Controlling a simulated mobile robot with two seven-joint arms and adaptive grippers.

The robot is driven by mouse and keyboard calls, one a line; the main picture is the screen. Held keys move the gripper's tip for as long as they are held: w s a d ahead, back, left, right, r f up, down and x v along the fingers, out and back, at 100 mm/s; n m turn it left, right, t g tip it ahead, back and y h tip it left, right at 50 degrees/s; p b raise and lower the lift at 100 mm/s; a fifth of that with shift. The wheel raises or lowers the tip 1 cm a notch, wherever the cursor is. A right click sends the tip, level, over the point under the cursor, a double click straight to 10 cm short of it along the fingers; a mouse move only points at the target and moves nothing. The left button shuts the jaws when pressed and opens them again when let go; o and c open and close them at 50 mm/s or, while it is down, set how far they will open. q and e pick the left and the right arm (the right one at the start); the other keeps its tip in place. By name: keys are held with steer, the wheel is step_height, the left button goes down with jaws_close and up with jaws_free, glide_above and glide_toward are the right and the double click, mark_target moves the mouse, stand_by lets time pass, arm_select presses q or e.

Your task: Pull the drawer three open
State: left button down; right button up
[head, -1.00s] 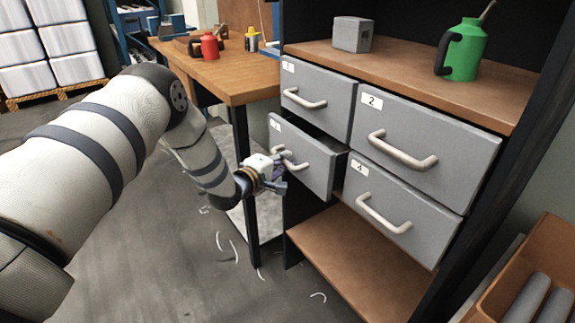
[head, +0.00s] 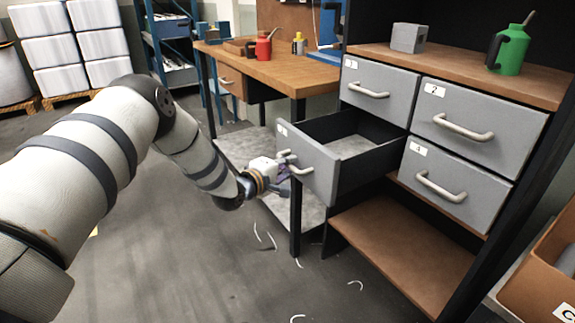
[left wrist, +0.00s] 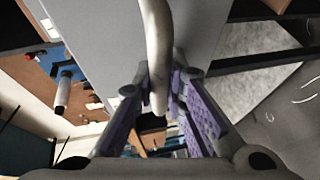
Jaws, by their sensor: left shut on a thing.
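Drawer three (head: 309,168) is the lower left of the grey drawers in the cabinet. It stands well out from the cabinet, and its empty-looking inside (head: 350,146) shows from above. My left gripper (head: 286,172) is at its front, shut on the pale bar handle. In the left wrist view the handle (left wrist: 158,60) runs down between the two purple-padded fingers (left wrist: 158,105), with the grey drawer front behind it. The label on this drawer is too small to read for sure. My right gripper is not in view.
The other drawers, upper left (head: 378,90), upper right (head: 475,132) and lower right (head: 455,185), are closed. A green can (head: 509,52) and a grey block (head: 407,38) stand on the cabinet top. A wooden workbench (head: 275,68) is behind the open drawer. Floor in front is mostly clear.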

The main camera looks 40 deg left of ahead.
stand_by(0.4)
arm_select(q)
steer(key=c, duration=1.6)
jaws_free()
steer(key=shift+s, duration=0.15)
steer(key=s+r, duration=0.2)
steer(key=s, duration=0.9)
steer(key=shift+s+r, duration=0.15)
steer(key=shift+s, duration=0.15)
